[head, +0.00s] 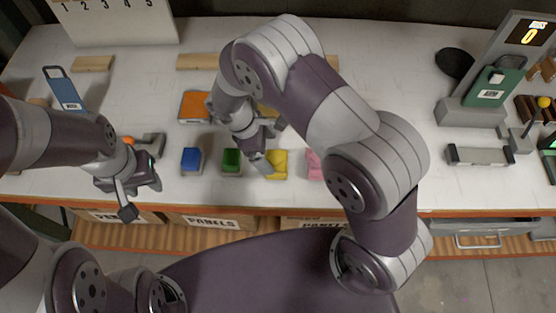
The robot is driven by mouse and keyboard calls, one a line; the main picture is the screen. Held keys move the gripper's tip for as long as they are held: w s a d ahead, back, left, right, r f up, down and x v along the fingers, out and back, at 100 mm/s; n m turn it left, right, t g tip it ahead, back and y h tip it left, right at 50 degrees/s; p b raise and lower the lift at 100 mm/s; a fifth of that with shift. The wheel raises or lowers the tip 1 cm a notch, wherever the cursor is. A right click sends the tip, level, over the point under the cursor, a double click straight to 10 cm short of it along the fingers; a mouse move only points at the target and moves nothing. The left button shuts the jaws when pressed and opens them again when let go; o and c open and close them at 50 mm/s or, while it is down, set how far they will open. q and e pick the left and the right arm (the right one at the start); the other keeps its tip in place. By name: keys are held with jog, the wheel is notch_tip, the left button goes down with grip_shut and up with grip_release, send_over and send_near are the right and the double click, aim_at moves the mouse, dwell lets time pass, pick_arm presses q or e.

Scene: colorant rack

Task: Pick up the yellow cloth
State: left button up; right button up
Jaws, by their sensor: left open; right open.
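The yellow cloth (279,165) is a small folded-looking yellow piece near the table's front edge, between a green piece (231,161) and a pink piece (314,164). My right gripper (265,152) is open just above and to the left of the yellow cloth, with one finger overlapping its left edge in the head view. Whether that finger touches it I cannot tell. Part of the cloth's left side is hidden. My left gripper (140,196) is open and empty at the table's front edge, left of the blue piece (191,160).
An orange piece (194,106) lies behind the row; something yellow behind my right wrist is mostly hidden. A green device on a grey stand (472,112) and a grey tray (479,156) are at right. A blue clipboard-like board (63,89) is at left. The table's right-middle is clear.

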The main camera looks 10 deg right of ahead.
aim_at(277, 161)
jog(key=x, duration=0.2)
jog(key=p+x, duration=0.1)
jog(key=shift+s+d+f, duration=0.2)
jog(key=shift+s+f, duration=0.1)
jog(key=shift+s, duration=0.15)
jog(key=shift+f, duration=0.15)
jog(key=shift+w+d+f, duration=0.1)
jog(key=shift+c, duration=0.7)
jog(key=c, duration=0.6)
pick_arm(q)
jog(key=shift+s+a+r, duration=0.15)
jog(key=shift+s+r, duration=0.05)
jog(key=shift+r, duration=0.25)
jog(key=shift+s+a+r, duration=0.1)
jog(key=shift+s+r, duration=0.05)
jog(key=shift+r, duration=0.3)
